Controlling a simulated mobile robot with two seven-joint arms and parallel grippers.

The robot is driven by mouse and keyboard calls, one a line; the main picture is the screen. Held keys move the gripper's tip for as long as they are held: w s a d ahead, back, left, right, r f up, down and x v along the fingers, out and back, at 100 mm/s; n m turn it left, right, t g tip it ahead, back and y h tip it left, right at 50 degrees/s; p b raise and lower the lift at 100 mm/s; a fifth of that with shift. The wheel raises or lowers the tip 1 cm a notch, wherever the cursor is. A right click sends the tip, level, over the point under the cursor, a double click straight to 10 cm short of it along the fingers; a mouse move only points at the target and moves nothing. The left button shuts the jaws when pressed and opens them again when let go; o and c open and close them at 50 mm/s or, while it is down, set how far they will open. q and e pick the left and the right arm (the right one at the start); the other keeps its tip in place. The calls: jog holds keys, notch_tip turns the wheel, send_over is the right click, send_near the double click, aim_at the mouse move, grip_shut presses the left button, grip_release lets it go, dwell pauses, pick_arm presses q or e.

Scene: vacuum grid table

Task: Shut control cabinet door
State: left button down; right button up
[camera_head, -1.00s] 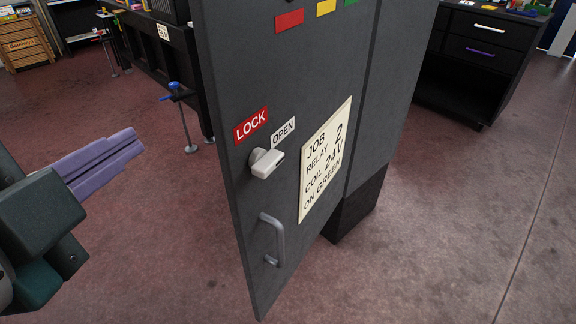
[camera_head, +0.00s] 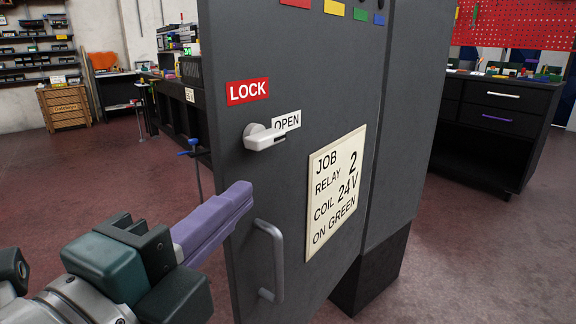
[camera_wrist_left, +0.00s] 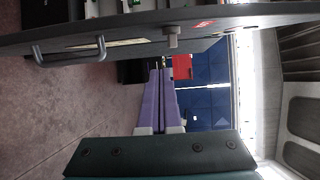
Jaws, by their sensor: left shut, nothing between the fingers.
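The dark grey control cabinet door (camera_head: 318,90) stands ajar in the head view, its free edge toward the left. It carries a grey bar handle (camera_head: 276,258), a light latch knob (camera_head: 264,138), a red LOCK label (camera_head: 248,92), an OPEN label (camera_head: 287,122) and a cream job card (camera_head: 336,190). My left gripper (camera_head: 243,194) has purple fingers, shut and empty, at the door's free edge, left of the handle; contact cannot be told. In the left wrist view the fingers (camera_wrist_left: 162,72) lie beside the door (camera_wrist_left: 210,22), with the handle (camera_wrist_left: 70,50) at upper left. My right gripper is not seen.
A black drawer unit (camera_head: 490,130) stands at the right, below a red pegboard (camera_head: 515,22). A dark bench (camera_head: 176,108) with a blue-handled clamp (camera_head: 192,148) is behind the door at left. Wooden drawers (camera_head: 68,106) stand far left. Open floor (camera_head: 90,190) lies left of the door.

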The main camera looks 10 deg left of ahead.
aim_at(228, 174)
pick_arm(q)
jog(key=shift+w+a, duration=0.5)
jog(key=shift+w, duration=0.55)
jog(key=shift+w+a, duration=0.45)
jog(key=shift+w, duration=0.6)
jog(key=shift+w+a, duration=0.5)
jog(key=shift+w, duration=0.55)
